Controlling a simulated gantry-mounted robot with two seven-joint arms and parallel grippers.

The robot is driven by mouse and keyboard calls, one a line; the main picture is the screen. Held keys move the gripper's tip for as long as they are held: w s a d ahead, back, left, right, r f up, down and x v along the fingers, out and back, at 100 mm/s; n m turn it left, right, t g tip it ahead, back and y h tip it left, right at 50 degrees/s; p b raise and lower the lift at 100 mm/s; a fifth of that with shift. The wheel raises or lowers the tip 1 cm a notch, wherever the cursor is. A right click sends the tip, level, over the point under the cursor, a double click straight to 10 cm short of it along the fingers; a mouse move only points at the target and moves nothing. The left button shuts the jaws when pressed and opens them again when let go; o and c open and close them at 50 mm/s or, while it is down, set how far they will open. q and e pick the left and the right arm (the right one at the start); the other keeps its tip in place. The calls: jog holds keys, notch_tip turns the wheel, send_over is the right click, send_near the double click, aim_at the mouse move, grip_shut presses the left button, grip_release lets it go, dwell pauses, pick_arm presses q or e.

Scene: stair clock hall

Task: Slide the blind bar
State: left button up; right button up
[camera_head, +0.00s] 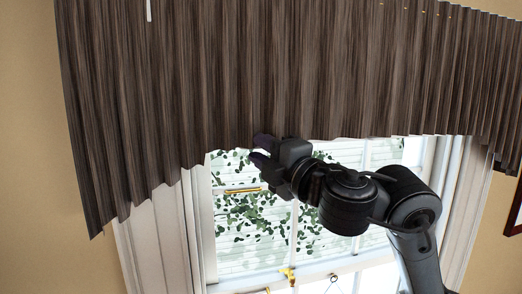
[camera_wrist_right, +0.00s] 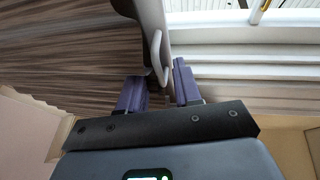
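A dark brown, wood-grained pleated blind or valance (camera_head: 230,80) hangs across the top of the window. A thin white bar (camera_head: 149,10) shows at the top left, cut off by the picture edge; I cannot tell if it is the blind bar. My right gripper (camera_head: 262,149) is at the valance's lower edge, its two purple fingers apart and pointing left. In the right wrist view, a grey curved piece (camera_wrist_right: 151,35) reaches down toward the gap between the fingers (camera_wrist_right: 159,76). I cannot tell whether they touch it. My left gripper is not in view.
Behind is a white-framed window (camera_head: 207,235) with leaves outside and a brass bar (camera_head: 243,190) on it. Pale curtains (camera_head: 157,235) hang at the sides. A dark picture frame (camera_head: 515,215) is on the right wall. Room is free left of the gripper, below the valance.

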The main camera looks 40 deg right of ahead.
jog(key=shift+c, duration=0.3)
grip_shut()
dwell(1.2)
